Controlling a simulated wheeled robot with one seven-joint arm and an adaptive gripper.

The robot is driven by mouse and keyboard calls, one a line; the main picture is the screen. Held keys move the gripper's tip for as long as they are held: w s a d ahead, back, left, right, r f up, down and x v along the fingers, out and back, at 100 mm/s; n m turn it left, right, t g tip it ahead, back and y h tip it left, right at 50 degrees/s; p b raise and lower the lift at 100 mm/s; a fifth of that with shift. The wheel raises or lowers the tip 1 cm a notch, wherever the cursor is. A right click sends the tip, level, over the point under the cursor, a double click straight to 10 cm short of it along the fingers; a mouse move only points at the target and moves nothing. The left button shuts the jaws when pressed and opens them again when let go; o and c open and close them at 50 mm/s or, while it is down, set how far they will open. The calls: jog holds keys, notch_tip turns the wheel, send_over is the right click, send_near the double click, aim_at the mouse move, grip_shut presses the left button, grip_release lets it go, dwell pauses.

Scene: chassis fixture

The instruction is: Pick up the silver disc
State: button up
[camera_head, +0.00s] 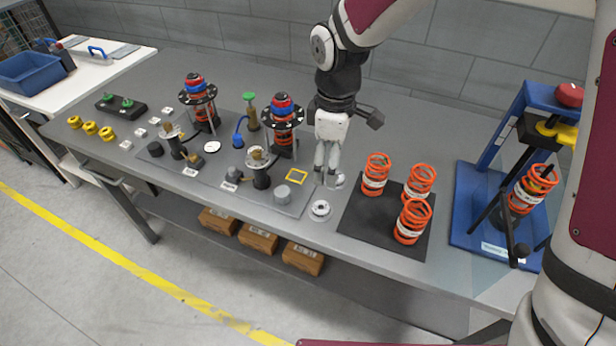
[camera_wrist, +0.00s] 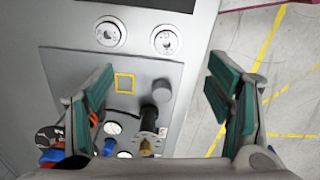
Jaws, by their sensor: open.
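Two round silver discs with raised centres lie on the grey table. The nearer silver disc (camera_head: 320,211) is by the table's front edge and shows at the top of the wrist view (camera_wrist: 165,41). The farther silver disc (camera_head: 339,181) is partly behind my fingers in the head view and shows at the top left of the wrist view (camera_wrist: 110,33). Nothing shows which one is meant. My gripper (camera_head: 327,174) points down beside the farther disc. In the wrist view its green-padded fingers (camera_wrist: 160,98) are wide apart with nothing held between them.
A grey fixture plate (camera_head: 240,180) with a grey cylinder (camera_head: 282,194), a yellow square (camera_head: 297,177) and two spring towers is left of my gripper. Orange springs (camera_head: 376,175) stand on a black mat (camera_head: 362,222) to the right. A blue press (camera_head: 470,200) stands farther right.

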send_over(321, 208)
jog(key=f, duration=0.8)
jog(key=shift+w+f+p, duration=0.3)
jog(key=f, duration=0.3)
jog(key=f+p, duration=0.1)
jog(key=shift+s+f, duration=0.3)
jog(key=shift+f, duration=0.75)
jog(key=shift+c, duration=0.6)
jog(key=c, duration=1.2)
